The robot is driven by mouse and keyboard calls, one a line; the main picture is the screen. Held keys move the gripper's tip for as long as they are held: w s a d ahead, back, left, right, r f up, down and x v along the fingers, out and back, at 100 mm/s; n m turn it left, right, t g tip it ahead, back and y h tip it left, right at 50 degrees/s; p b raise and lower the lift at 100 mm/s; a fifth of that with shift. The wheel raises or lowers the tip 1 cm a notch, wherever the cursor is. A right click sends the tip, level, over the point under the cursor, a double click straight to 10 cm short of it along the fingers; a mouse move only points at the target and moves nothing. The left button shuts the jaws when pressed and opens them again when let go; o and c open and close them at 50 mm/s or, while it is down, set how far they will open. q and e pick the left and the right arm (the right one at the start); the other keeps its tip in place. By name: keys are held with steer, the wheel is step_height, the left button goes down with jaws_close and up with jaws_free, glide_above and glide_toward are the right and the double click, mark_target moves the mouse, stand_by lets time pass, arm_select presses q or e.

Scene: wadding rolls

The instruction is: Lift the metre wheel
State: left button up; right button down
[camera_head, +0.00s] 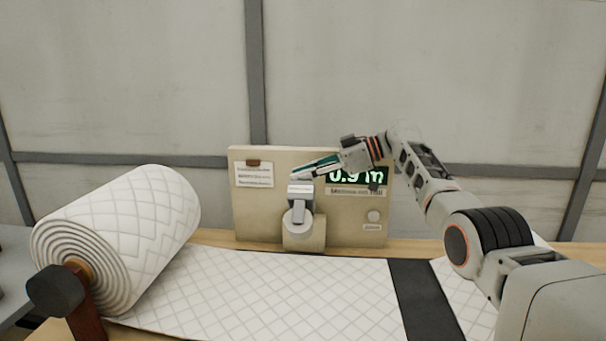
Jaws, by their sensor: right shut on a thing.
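The metre wheel (299,214) is a light grey part on an arm, in front of a beige panel (345,226) behind the wadding. My right gripper (299,177) reaches in from the right and is shut on the top of the metre wheel's arm. The wheel is low, near the far edge of the quilted white wadding (270,295); I cannot tell whether it touches the wadding. A green display (345,178) on the panel reads about 0.9 m, partly hidden by my right gripper. My left gripper is not in view.
A large wadding roll (135,228) lies at the left on a spindle with a dark end knob (54,290). A black strip (424,299) crosses the wadding at the right. The wooden table edge shows behind the wadding, and a grey wall stands beyond.

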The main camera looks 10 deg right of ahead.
steer(key=c, duration=2.1)
jaws_free()
step_height(320, 180, down, 3)
steer(key=shift+w+d+r, duration=0.1)
steer(key=shift+r, duration=0.1)
steer(key=shift+c, duration=0.2)
steer(key=shift+d+r, duration=0.1)
steer(key=r+v, duration=0.1)
steer(key=v, duration=1.1)
steer(key=shift+a+r, duration=0.2)
steer(key=shift+r, duration=0.3)
